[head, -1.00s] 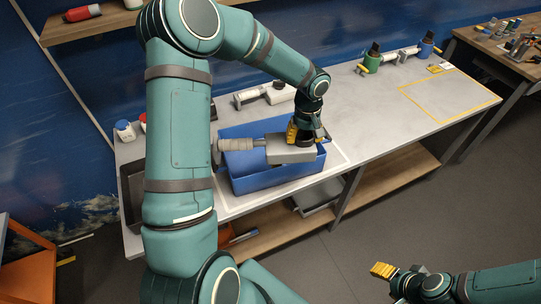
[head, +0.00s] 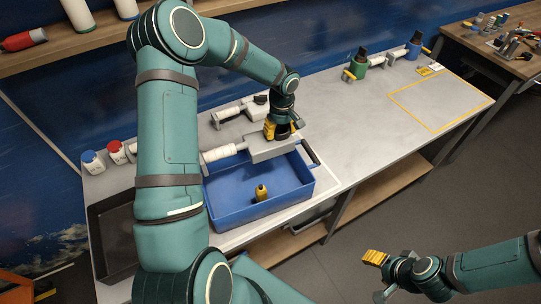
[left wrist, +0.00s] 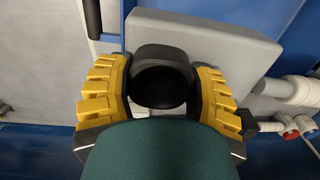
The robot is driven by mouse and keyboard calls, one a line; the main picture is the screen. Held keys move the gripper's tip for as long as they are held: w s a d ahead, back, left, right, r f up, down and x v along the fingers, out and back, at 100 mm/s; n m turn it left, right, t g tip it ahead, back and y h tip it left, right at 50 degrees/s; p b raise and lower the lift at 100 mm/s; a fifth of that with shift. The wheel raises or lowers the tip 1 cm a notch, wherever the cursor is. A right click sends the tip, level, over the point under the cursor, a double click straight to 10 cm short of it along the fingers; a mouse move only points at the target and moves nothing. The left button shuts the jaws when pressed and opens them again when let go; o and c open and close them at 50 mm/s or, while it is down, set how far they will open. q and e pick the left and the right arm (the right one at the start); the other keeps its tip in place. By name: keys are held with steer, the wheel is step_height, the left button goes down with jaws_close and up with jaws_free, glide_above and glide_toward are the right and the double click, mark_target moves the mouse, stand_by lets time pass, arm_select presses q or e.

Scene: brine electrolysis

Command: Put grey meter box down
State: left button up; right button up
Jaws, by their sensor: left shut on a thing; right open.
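The grey meter box (head: 272,149) hangs over the far rim of the blue tub (head: 232,214), with a white cylinder (head: 218,155) sticking out from its left end. My left gripper (head: 283,131) is shut on the box's black knob. In the left wrist view, the black knob (left wrist: 160,78) sits between the yellow fingers, and the flat grey box (left wrist: 225,35) lies beyond it. Whether the box touches the tub rim, I cannot tell. My right gripper (head: 376,258) is open and empty over the floor at the lower right.
A small yellow bottle (head: 261,192) stands in the tub. Behind the box lies a similar white device (head: 240,111). Green (head: 357,66) and blue (head: 412,46) fittings stand at the back. The counter (head: 365,130) right of the tub is clear, up to a yellow outline.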

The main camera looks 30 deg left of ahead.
arm_select(q)
step_height(320, 180, down, 7)
steer(key=shift+w+r, duration=0.1)
steer(key=shift+w, duration=0.05)
stand_by(0.4)
steer(key=shift+f+b, duration=0.3)
steer(key=shift+f+b, duration=0.3)
steer(key=shift+b, duration=0.1)
steer(key=o, duration=1.3)
steer(key=shift+r, duration=0.1)
